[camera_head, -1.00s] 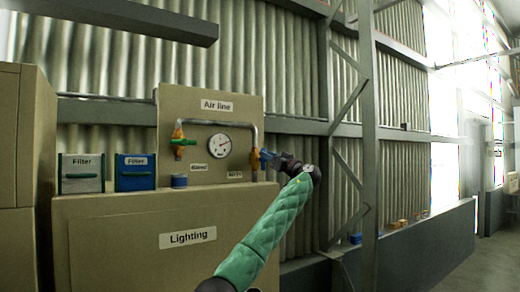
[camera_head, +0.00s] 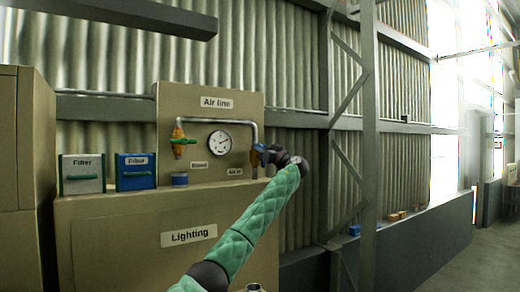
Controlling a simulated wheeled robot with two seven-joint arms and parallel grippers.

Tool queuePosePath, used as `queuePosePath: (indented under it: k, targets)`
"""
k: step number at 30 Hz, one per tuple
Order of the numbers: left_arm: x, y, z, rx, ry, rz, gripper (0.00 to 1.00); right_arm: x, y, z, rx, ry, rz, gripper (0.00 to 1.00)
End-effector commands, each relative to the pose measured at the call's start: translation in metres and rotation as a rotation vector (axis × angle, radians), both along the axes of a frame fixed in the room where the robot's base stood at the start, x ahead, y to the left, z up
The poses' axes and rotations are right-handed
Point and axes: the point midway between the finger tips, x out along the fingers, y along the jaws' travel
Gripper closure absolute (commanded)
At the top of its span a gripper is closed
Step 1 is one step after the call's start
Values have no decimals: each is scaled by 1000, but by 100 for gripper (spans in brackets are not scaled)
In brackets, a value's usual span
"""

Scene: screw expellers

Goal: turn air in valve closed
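The air in valve (camera_head: 255,160) is an orange-brown fitting with blue on it, at the lower right end of the metal pipe, above the "Air in" label (camera_head: 235,172). My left gripper (camera_head: 264,154) is dark and small in view, right at the valve, reaching it from the right. It overlaps the blue handle, so the handle's angle is hard to make out. I cannot tell whether the fingers are closed on it. My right gripper is not in view.
A second valve with a green handle (camera_head: 184,141) is at the pipe's left end, with a round gauge (camera_head: 219,142) between. A steel column (camera_head: 368,150) rises at right.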

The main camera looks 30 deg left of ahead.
Motion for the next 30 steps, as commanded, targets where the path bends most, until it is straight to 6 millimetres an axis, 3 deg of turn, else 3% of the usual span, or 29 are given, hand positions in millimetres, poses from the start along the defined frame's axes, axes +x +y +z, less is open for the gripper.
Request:
queuePosePath:
  k: [11, 26, 30]
  targets:
    - [1, 0, -2, 7, 18, -1, 100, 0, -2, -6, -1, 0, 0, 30]
    - [7, -3, -3, 76, 181, -2, 100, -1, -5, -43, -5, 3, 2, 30]
    - [9, -4, -4, 100, 240, -2, 100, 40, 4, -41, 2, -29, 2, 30]
